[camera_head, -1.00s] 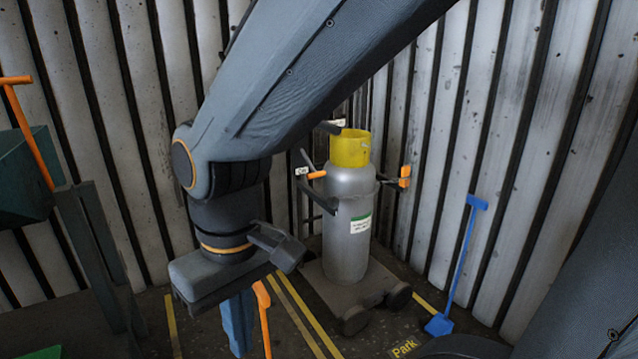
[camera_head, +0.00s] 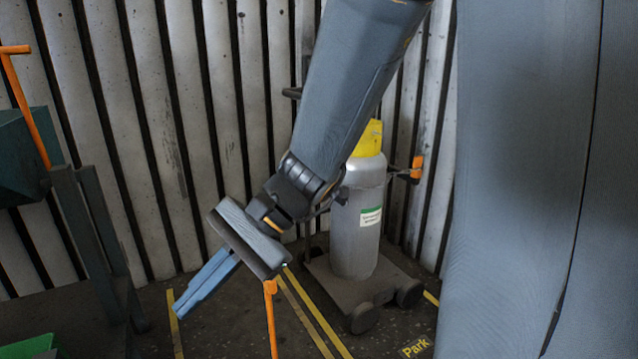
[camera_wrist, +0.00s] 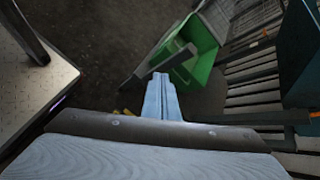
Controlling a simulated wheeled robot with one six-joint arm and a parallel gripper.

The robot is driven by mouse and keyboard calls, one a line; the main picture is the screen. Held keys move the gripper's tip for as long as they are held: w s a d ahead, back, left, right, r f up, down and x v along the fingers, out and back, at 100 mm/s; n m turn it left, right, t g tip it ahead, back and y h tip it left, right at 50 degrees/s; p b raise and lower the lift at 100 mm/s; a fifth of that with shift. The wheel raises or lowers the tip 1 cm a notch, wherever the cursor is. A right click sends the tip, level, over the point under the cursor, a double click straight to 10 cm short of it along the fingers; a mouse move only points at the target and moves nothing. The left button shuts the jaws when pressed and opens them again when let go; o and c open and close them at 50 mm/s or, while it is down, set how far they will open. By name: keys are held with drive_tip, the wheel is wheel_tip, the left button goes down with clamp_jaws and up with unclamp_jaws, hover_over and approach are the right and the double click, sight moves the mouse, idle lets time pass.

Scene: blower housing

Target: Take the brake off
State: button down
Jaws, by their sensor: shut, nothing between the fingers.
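No brake is clearly labelled in these views. A thin upright orange lever (camera_head: 271,312) rises from the floor area just right of my gripper, its lower end cut off by the frame. My gripper (camera_head: 180,306) points down and left, its blue fingers together and empty, apart from the lever. In the wrist view the closed blue fingers (camera_wrist: 160,90) show at the centre. A grey gas cylinder (camera_head: 357,220) with a yellow collar stands on a wheeled trolley (camera_head: 335,290) behind my arm. An orange handle (camera_head: 417,167) shows on the trolley's right; its left side is partly hidden.
A dark green hopper (camera_head: 25,160) with an orange handle (camera_head: 25,100) stands at the left on legs. A green bin (camera_wrist: 196,50) lies ahead in the wrist view. Corrugated walls close off the back. Yellow lines and a "Park" marking (camera_head: 416,347) are on the floor.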

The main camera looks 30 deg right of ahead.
drive_tip(key=w+d+f+m+t+y+b, duration=0.1)
drive_tip(key=w+d+m+t+b, duration=0.2)
drive_tip(key=w+d+m+t, duration=0.6)
drive_tip(key=w+d+m+t+b, duration=0.25)
drive_tip(key=w+d+m, duration=0.35)
drive_tip(key=w, duration=0.6)
drive_tip(key=w+d+f+m+t+h+b, duration=0.1)
drive_tip(key=d+m+t+h, duration=0.3)
drive_tip(key=d, duration=0.9)
drive_tip(key=w+d+f+m+t+h+b, duration=0.1)
drive_tip(key=d+m+h, duration=0.5)
drive_tip(key=d, duration=0.8)
drive_tip(key=w+f+t, duration=0.1)
drive_tip(key=w+t, duration=0.1)
drive_tip(key=t, duration=0.1)
drive_tip(key=shift+w+h+b, duration=0.15)
drive_tip(key=shift+h+b, duration=0.15)
drive_tip(key=shift+b, duration=0.1)
drive_tip(key=w+b, duration=0.3)
drive_tip(key=w, duration=0.7)
drive_tip(key=shift+s+a+r+b, duration=0.1)
drive_tip(key=shift+s+r+b, duration=0.15)
drive_tip(key=shift+r, duration=0.55)
drive_tip(key=shift+s+a+r+b, duration=0.1)
drive_tip(key=shift+s+r+b, duration=0.1)
drive_tip(key=shift+s+r, duration=0.4)
drive_tip(key=shift+s+a+r+b, duration=0.1)
drive_tip(key=shift+r+b, duration=0.1)
drive_tip(key=shift+r, duration=0.75)
